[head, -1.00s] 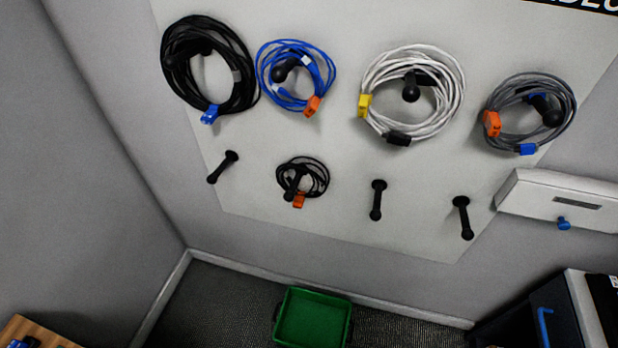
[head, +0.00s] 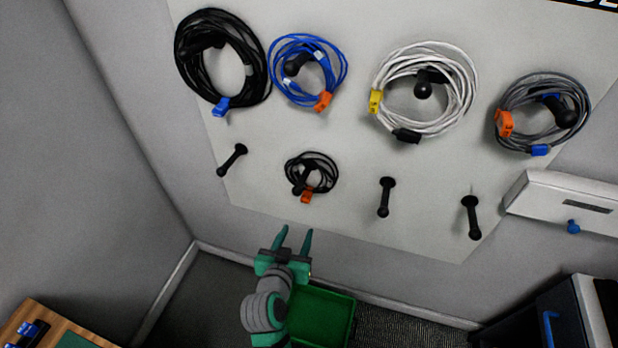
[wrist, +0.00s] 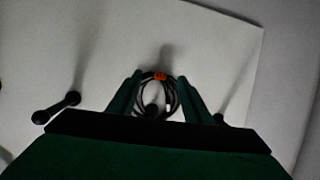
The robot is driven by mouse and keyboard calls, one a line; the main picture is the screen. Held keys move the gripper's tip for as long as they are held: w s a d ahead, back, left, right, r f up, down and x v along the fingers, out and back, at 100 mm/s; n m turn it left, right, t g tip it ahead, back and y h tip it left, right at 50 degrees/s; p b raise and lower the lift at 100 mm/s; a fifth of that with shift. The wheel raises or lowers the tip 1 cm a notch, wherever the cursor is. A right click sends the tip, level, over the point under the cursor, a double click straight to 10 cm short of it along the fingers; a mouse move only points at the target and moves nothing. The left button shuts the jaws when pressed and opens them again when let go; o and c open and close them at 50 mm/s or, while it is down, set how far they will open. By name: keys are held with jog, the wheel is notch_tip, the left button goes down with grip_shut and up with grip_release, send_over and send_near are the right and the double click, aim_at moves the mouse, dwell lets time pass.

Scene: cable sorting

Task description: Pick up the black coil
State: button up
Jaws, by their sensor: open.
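Two black coils hang on the white panel in the head view. A small black coil (head: 330,172) with an orange connector hangs on a lower-row peg; a large black coil (head: 262,75) with a blue connector hangs at the upper left. My gripper (head: 295,231) is open and empty, with its fingers pointing up, below the small coil in the picture. In the wrist view, the small coil (wrist: 176,97) with its orange connector shows between my two open fingers (wrist: 160,86). I cannot tell the remaining distance to it.
Blue (head: 341,72), white (head: 462,100) and grey (head: 505,90) coils hang along the upper row. Bare black pegs (head: 385,198) flank the small coil. A green bin (head: 335,325) stands on the floor beneath. A white box (head: 550,200) is mounted at right.

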aim_at(305, 197)
jog(key=shift+m+h, duration=0.5)
jog(key=shift+m, duration=0.2)
jog(key=shift+w+d+f, duration=0.1)
jog(key=shift+w+d, duration=0.25)
jog(key=shift+w, duration=1.75)
jog(key=shift+w+d+f, duration=0.1)
jog(key=shift+w+d, duration=0.25)
jog(key=shift+w, duration=1.75)
jog(key=shift+w+d+f, duration=0.1)
jog(key=shift+w+d, duration=0.25)
jog(key=shift+w, duration=1.75)
jog(key=shift+r, duration=0.1)
grip_shut()
